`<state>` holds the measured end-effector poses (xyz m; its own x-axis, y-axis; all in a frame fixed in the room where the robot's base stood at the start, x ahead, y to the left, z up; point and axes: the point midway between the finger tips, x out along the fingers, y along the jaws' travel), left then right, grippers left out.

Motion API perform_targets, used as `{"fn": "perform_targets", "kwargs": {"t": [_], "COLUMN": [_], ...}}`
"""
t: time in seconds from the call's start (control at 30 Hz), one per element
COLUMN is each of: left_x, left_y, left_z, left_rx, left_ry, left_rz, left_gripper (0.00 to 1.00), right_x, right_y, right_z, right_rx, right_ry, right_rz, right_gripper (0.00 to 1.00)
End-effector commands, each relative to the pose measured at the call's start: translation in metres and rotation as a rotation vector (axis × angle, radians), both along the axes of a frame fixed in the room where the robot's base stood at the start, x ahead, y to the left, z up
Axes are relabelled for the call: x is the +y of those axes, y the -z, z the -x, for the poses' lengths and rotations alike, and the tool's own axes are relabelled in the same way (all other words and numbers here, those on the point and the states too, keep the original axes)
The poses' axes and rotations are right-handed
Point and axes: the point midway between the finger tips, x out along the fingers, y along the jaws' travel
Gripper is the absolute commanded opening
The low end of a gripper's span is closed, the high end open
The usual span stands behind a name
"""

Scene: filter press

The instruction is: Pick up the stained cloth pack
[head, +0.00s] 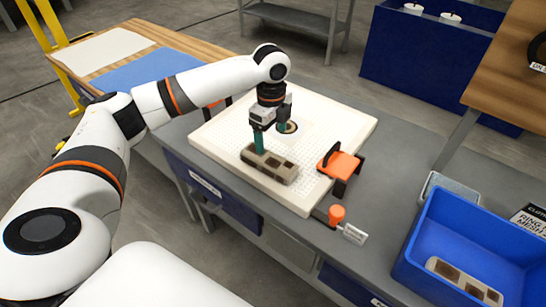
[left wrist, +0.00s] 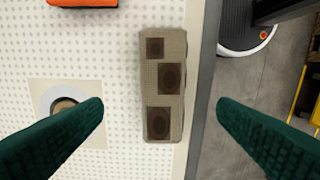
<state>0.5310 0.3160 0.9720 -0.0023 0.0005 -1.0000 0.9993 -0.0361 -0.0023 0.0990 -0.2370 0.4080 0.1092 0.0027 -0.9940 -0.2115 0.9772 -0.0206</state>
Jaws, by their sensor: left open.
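The stained cloth pack (head: 270,165) is a grey-beige block with dark brown square stains. It lies flat along the near edge of a white perforated plate (head: 325,130). My left gripper (head: 271,132) points down over it, open and empty. In the left wrist view the pack (left wrist: 151,75) lies lengthwise between the two dark green fingers (left wrist: 161,108), apart from both in the picture. I cannot tell the exact height of the fingertips above it. A similar stained pack (head: 464,281) lies inside the blue bin (head: 480,225) at the right. My right gripper is not in view.
An orange clamp with black ends (head: 339,167) stands on the plate's right side. An orange knob (head: 337,213) is at the grey bench's (head: 390,190) front edge. A round hole (head: 288,127) opens in the plate behind the pack.

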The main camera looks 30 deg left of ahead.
Motion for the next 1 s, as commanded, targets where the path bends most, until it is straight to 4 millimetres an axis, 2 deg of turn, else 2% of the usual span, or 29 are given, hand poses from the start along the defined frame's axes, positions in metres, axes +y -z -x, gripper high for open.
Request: {"fn": "perform_targets", "kwargs": {"t": [0.1,0.23,0.43,0.7,1.0], "left_x": [0.0,0.0,0.002,0.006,0.007], "left_y": [0.022,0.037,0.052,0.09,0.095], "left_z": [0.001,0.0,0.001,0.001,0.001], "left_rx": [0.004,0.001,0.003,0.002,0.0], "left_ry": [0.0,0.0,-0.001,0.001,0.001], "left_rz": [0.0,0.0,0.0,0.0,0.0], "left_gripper": [0.82,0.82,0.82,0.82,0.82], "right_x": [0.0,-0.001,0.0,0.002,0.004], "right_y": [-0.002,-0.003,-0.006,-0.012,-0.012], "right_z": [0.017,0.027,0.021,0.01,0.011], "right_rx": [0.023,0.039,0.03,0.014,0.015], "right_ry": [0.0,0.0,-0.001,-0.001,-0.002], "right_rz": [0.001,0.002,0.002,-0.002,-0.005], "right_gripper": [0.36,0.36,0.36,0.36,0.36]}}
